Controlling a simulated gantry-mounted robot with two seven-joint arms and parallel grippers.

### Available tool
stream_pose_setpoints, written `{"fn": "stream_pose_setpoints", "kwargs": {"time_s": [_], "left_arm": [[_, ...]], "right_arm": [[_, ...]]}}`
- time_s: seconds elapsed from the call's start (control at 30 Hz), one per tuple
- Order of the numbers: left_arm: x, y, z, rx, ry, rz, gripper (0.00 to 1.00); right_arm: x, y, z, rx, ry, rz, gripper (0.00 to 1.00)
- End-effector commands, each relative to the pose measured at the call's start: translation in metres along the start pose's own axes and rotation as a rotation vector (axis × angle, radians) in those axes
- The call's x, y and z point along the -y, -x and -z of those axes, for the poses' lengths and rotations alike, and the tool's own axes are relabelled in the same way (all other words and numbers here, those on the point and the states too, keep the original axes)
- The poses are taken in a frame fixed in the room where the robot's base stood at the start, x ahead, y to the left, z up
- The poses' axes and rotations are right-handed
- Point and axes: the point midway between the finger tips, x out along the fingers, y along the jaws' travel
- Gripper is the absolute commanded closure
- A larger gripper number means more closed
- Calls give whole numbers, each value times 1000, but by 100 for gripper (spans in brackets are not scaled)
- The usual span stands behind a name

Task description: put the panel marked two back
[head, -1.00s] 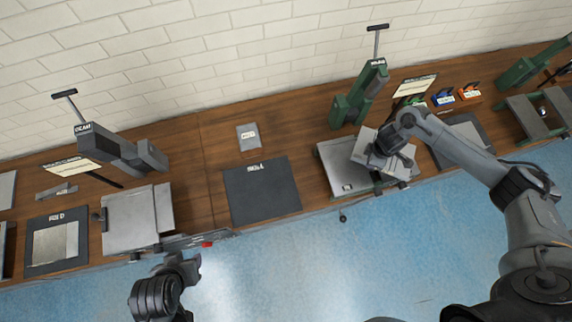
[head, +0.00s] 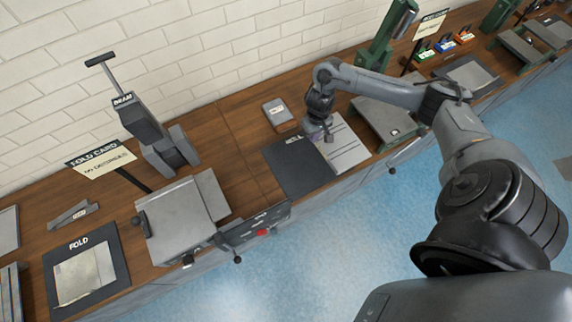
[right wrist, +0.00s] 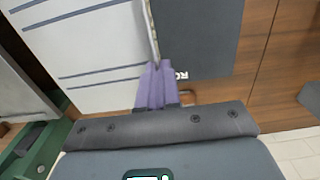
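A pale panel with dark blue lines (head: 345,150) lies over or just above the right part of the dark mat (head: 291,172); whether it touches is unclear. My right gripper (head: 326,132) is at the panel's upper left edge. In the right wrist view the panel (right wrist: 85,45) is on the left and the dark mat (right wrist: 205,35) is on the right. The purple fingers of my right gripper (right wrist: 155,82) are closed on the panel's thin edge. I cannot read a number on the panel. My left gripper is not in view.
A green machine with a grey plate (head: 380,119) stands right of the panel. A small grey block (head: 279,113) lies behind the mat. At left are a folding machine (head: 180,222), the beam stand (head: 150,130) and a mat marked FOLD (head: 122,270). Blue floor lies in front.

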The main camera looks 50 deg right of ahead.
Motion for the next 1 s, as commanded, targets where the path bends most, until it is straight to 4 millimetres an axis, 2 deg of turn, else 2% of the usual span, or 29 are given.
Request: {"fn": "stream_pose_setpoints", "kwargs": {"time_s": [0.03, 0.13, 0.27, 0.7, 0.8, 1.0], "left_arm": [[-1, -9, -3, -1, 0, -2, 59], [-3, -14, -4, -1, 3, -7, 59], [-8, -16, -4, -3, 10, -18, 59], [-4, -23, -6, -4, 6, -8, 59], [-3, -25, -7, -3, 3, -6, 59], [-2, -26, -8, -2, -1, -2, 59]], "right_arm": [[-4, -9, 1, 0, -4, -4, 100], [-5, -15, 1, 0, -5, -2, 100], [6, -24, 3, 0, -6, 1, 100], [85, -72, 26, 0, -3, 1, 100], [96, -80, 29, 1, -4, 0, 100], [106, -86, 32, 0, -3, -2, 100]]}}
